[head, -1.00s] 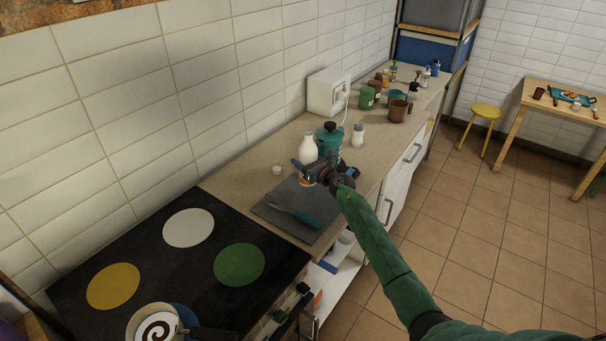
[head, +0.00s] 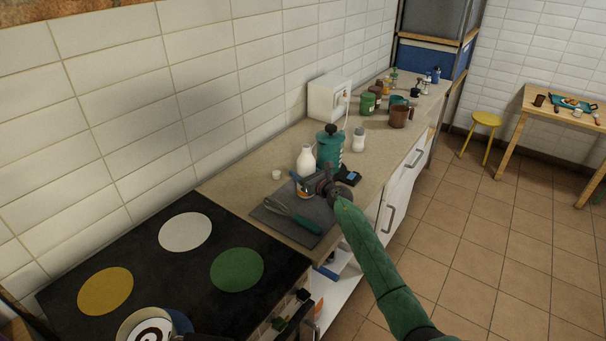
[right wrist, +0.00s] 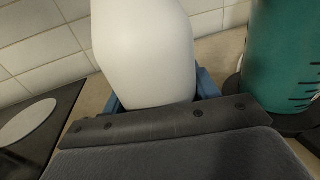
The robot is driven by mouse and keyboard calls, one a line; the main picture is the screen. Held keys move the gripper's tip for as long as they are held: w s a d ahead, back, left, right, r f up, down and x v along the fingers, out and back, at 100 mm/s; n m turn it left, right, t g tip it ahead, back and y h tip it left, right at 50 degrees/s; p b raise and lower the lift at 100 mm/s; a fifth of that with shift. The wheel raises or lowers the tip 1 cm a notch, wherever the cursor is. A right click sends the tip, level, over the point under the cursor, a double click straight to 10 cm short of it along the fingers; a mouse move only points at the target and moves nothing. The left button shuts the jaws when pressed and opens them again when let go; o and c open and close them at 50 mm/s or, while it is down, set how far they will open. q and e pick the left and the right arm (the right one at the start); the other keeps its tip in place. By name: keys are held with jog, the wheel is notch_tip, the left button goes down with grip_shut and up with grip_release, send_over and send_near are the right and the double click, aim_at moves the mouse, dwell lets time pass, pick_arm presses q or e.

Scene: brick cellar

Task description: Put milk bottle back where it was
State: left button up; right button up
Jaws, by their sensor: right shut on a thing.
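The white milk bottle (head: 306,160) stands upright over the counter, at the back edge of the dark grey board and left of the teal canister. My right gripper (head: 304,184) is shut on it low on its body. In the right wrist view the bottle (right wrist: 146,55) fills the space between the blue fingers (right wrist: 160,98). Its base is hidden by the gripper, so I cannot tell whether it touches the counter.
A teal canister (head: 329,146) and a black scale-like device (head: 347,175) are close right of the bottle. A small white cup (head: 276,174) is left. The stove (head: 145,262) is nearer.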

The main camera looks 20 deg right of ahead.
pick_arm(q)
jog(key=shift+w, duration=0.1)
pick_arm(e)
jog(key=shift+f, duration=0.1)
jog(key=o, duration=1.4)
jog(key=shift+c, duration=0.2)
pick_arm(q)
jog(key=shift+w+d, duration=0.15)
jog(key=shift+d, duration=0.05)
jog(key=shift+r, duration=0.1)
